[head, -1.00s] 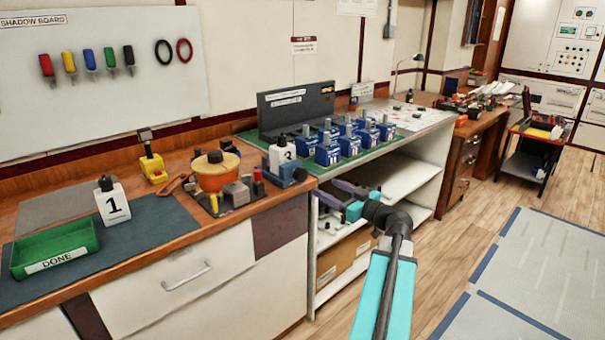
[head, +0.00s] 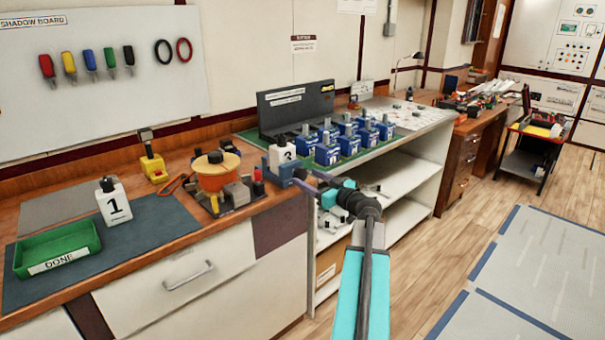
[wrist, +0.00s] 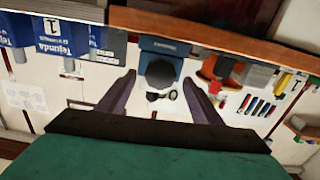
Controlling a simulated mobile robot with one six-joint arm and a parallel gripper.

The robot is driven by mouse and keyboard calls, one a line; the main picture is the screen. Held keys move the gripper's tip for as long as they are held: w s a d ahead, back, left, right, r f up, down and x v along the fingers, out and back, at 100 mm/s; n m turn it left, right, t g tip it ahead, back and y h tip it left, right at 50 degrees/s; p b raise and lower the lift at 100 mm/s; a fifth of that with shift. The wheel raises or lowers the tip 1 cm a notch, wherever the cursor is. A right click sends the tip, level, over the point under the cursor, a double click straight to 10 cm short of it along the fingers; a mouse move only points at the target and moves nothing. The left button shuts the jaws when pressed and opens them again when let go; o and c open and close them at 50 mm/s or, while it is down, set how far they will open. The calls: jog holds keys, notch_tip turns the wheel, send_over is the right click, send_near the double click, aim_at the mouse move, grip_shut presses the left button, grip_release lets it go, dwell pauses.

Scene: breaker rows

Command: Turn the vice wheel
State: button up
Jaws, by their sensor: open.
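The blue vice (head: 285,174) sits at the front edge of the wooden bench, near its right end. In the wrist view the vice (wrist: 161,46) is upside down ahead of my gripper, and its dark round wheel (wrist: 160,74) faces me. My gripper (head: 309,181) is just right of the vice in the head view. In the wrist view my gripper (wrist: 160,79) is open, with one purple finger on each side of the wheel. I cannot tell whether the fingers touch it. In the head view the wheel is hidden or too small to make out.
Several blue breakers (head: 328,150) stand on the green mat to the right. The floor (head: 440,250) in front is clear.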

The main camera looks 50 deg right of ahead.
aim_at(303, 176)
jog(key=shift+w+d+p, duration=0.15)
jog(key=shift+w+p, duration=0.15)
jog(key=shift+w, duration=1.9)
jog(key=c, duration=1.1)
